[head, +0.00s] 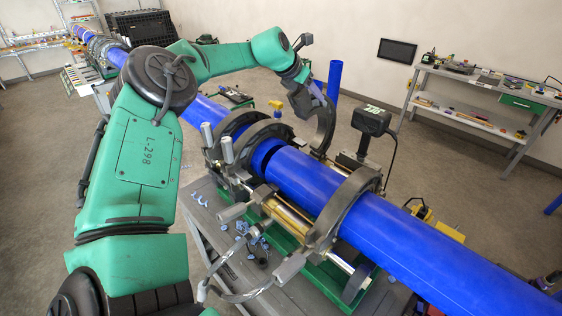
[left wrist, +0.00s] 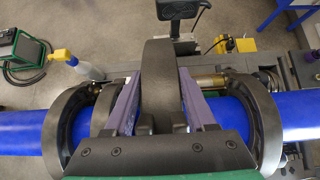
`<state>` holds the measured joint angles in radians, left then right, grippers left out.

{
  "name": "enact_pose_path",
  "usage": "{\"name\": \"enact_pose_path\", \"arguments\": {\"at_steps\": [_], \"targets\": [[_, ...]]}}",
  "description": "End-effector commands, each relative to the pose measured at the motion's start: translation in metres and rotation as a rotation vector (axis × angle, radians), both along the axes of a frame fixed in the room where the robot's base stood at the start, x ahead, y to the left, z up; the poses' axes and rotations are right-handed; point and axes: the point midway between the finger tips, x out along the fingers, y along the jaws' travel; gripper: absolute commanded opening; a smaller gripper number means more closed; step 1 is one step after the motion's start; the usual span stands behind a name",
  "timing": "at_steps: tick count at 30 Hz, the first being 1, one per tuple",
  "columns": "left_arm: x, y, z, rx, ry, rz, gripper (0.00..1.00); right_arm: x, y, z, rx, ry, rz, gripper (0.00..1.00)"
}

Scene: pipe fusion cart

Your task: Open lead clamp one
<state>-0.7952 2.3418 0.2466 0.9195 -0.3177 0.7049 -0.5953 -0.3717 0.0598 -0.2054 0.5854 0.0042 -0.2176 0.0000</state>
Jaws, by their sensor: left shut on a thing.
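My left gripper (head: 318,92) is shut on a dark grey curved clamp half (head: 325,127). This half stands raised at the far side of the blue pipe (head: 305,180), clear of the pipe's top. In the left wrist view the purple fingers of the gripper (left wrist: 160,97) flank the dark clamp half (left wrist: 160,68). Two dark clamp rings (head: 240,122) stand around the pipe on the left, and another clamp ring (head: 350,200) is closed over it on the right. My right gripper is out of both views. I cannot read any clamp number.
A black box-shaped unit (head: 371,120) on a post stands behind the pipe. Grey handles with hoses (head: 290,268) and small blue pieces (head: 256,232) are at the cart's front. A workbench (head: 480,95) stands far right, with open floor between.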

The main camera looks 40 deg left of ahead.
Motion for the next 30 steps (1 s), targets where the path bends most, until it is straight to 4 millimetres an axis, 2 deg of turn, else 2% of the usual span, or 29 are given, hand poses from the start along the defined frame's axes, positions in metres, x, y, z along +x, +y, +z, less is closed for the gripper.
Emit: {"name": "enact_pose_path", "arguments": {"at_steps": [1,7,12,15,19,30], "targets": [[0.001,0.001,0.002,0.002,-0.009,0.003,0.12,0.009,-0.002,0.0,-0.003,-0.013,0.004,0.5],[0.005,0.001,0.003,0.006,-0.004,0.004,0.12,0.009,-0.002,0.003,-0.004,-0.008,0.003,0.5],[0.025,-0.001,0.008,0.006,-0.004,0.002,0.12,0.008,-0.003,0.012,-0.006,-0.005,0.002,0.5],[0.036,0.004,0.003,0.008,0.009,0.018,0.12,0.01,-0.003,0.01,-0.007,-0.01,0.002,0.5],[0.047,-0.002,0.008,0.006,0.0,0.005,0.12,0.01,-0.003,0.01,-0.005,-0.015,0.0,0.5],[0.045,0.0,0.007,0.002,-0.001,0.004,0.12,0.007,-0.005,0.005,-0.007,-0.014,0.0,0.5]]}}
